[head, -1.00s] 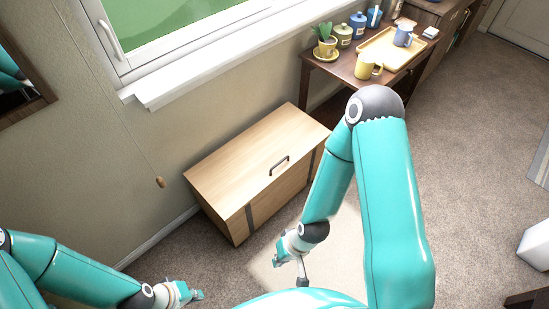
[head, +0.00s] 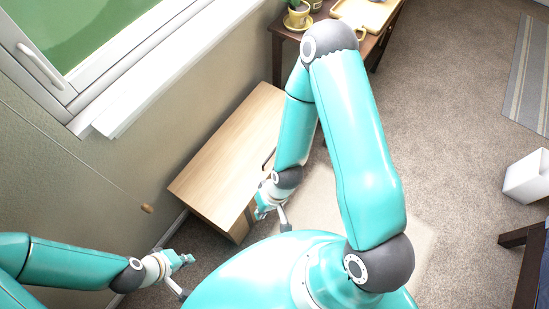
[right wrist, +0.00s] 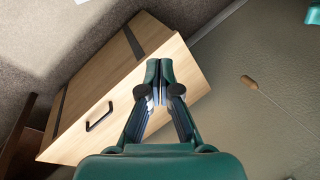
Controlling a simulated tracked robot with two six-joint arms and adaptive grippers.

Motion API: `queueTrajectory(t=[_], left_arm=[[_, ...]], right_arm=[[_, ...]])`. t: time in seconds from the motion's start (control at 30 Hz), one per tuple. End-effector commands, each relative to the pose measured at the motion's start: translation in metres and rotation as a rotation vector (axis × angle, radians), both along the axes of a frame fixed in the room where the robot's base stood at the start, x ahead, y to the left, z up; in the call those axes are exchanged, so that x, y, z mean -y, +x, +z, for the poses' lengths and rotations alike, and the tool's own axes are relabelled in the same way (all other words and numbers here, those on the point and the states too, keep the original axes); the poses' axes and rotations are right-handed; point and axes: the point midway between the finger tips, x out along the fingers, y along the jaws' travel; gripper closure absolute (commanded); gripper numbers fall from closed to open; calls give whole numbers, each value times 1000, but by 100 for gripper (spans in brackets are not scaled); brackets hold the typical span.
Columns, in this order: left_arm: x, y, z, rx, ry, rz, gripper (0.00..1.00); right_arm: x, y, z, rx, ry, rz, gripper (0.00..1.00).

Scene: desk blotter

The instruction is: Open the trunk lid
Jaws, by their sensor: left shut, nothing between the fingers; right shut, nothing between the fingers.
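The trunk (head: 215,160) is a light wooden chest with dark straps, standing against the wall under the window, its lid closed. My right arm covers part of it in the head view. In the right wrist view the trunk (right wrist: 120,75) shows its dark lid handle (right wrist: 99,117), left of my right gripper (right wrist: 159,65). That gripper is shut and empty, apart from the handle. In the head view my right gripper (head: 260,212) is by the trunk's near end. My left gripper (head: 190,259) is shut and empty, low at the left, apart from the trunk.
A side table (head: 288,42) with a yellow tray (head: 372,14) and a potted plant stands beyond the trunk. A pull cord with a wooden knob (head: 147,209) hangs at the wall. A white bin (head: 527,176) stands at the right. Carpet between is open.

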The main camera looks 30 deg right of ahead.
Motion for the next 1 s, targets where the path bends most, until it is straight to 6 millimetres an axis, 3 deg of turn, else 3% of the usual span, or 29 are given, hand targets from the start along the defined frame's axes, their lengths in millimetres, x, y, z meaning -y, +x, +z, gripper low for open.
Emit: queueTrajectory(t=[0.17,0.33,0.53,0.63,0.73,0.8,0.87,0.9,1.0], left_arm=[[0,0,-1,0,0,0,100],[0,0,-23,0,0,0,100],[0,0,-88,0,0,0,100],[0,0,-130,0,0,1,100],[0,0,-170,0,0,1,100],[0,0,-195,0,0,1,100],[0,0,-214,0,0,1,100],[0,0,-225,0,0,0,100],[0,0,-247,0,0,0,100]], right_arm=[[1,-1,-2,-5,0,-4,100],[15,-16,-34,-128,-5,-93,100],[27,-61,-110,-552,113,-425,100],[16,-63,-141,-793,318,-677,100],[14,-29,-163,-952,628,-944,100],[29,8,-177,-988,878,-1120,100],[55,41,-188,-965,1092,-1257,100],[77,59,-195,-930,1227,-1336,100],[137,91,-209,-791,1509,-1488,100]])
